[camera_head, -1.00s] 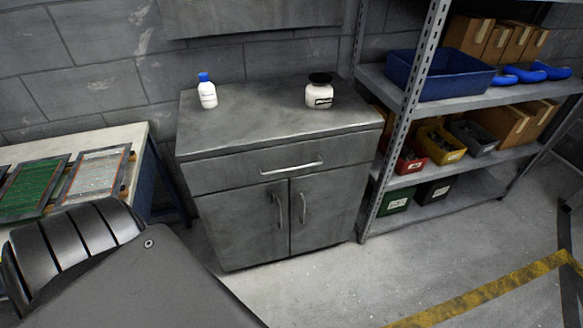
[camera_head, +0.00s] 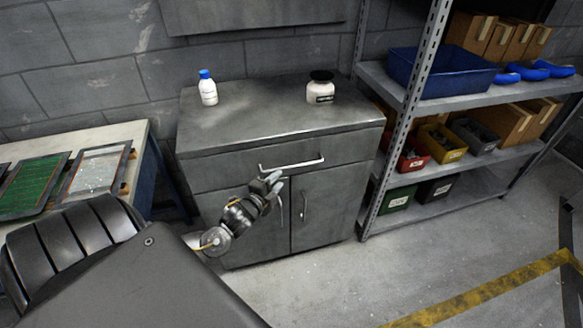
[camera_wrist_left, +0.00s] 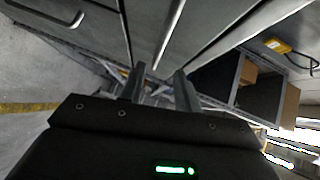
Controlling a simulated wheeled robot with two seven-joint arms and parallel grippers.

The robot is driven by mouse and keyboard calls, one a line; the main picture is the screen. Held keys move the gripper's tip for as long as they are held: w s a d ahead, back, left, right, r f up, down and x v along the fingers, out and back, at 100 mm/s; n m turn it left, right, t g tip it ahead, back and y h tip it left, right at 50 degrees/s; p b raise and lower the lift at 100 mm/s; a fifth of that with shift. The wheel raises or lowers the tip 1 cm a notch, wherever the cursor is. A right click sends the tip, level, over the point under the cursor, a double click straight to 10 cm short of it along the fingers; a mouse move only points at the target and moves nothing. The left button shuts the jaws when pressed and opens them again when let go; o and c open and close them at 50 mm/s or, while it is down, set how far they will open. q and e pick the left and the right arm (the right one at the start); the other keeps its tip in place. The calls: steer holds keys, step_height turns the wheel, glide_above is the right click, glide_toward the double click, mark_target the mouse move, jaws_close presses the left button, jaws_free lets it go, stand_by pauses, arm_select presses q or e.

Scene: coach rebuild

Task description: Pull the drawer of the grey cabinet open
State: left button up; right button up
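The grey cabinet (camera_head: 235,218) stands against the wall. Its drawer (camera_head: 225,172) looks shut, with a pale bar handle (camera_head: 305,163) across its front. My left gripper (camera_head: 272,181) is just below the handle's left end in the head view. In the left wrist view its two fingers (camera_wrist_left: 160,82) are apart with nothing held. A light bar, apparently the drawer handle (camera_wrist_left: 172,32), lines up with the gap between the fingertips. I cannot tell whether it lies between them. My right gripper is not in view.
A white bottle with a blue cap (camera_head: 208,92) and a white jar with a dark lid (camera_head: 320,90) stand on the cabinet top. A metal shelf unit (camera_head: 402,115) stands close on the right, a workbench (camera_head: 137,138) on the left. Floor in front is clear.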

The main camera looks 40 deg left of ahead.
mark_target(291, 167)
arm_select(q)
steer(key=x, duration=1)
steer(key=shift+s, duration=0.1)
steer(key=shift+f, duration=0.1)
jaws_close()
